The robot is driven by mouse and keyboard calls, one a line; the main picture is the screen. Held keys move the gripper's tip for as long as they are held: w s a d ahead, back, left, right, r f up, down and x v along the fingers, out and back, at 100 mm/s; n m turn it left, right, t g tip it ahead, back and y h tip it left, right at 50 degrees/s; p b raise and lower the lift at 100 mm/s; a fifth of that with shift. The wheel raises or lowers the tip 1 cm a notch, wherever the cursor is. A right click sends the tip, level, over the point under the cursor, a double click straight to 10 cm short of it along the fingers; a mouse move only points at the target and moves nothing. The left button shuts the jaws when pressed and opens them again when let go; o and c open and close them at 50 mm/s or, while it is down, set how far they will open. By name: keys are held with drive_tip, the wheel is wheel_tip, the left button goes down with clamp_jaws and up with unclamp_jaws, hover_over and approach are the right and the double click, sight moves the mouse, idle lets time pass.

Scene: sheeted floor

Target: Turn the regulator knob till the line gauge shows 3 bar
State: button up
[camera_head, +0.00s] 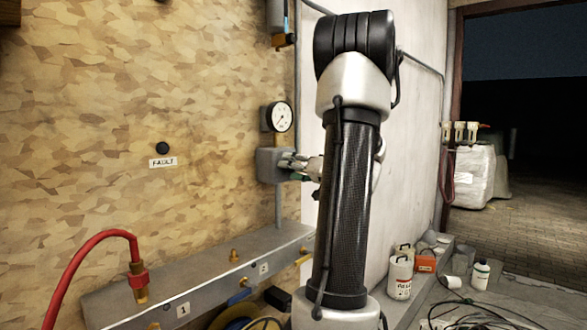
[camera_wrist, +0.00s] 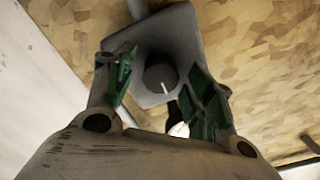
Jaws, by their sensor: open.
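The line gauge (camera_head: 281,117) is a round white dial on the wall above a grey regulator box (camera_head: 272,165). Its needle shows, but the numbers are too small to read. In the wrist view the regulator knob (camera_wrist: 161,77) is a dark round knob with a white mark, on the face of the grey box (camera_wrist: 188,35). My gripper (camera_wrist: 160,85) is open, with one green-padded finger on each side of the knob and gaps visible between them. In the head view my gripper (camera_head: 296,165) is at the front of the box, and the knob is hidden.
A metal manifold rail (camera_head: 210,277) with numbered ports runs below, with a red hose (camera_head: 95,240) on its left fitting. A black FAULT lamp (camera_head: 162,148) is on the wall. White containers (camera_head: 401,275) stand on the ledge at right.

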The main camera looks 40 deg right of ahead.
drive_tip(key=c, duration=1)
drive_tip(key=shift+m, duration=0.3)
drive_tip(key=m, duration=1.3)
drive_tip(key=shift+f, duration=0.2)
drive_tip(key=o, duration=1)
drive_tip(key=shift+d, duration=0.1)
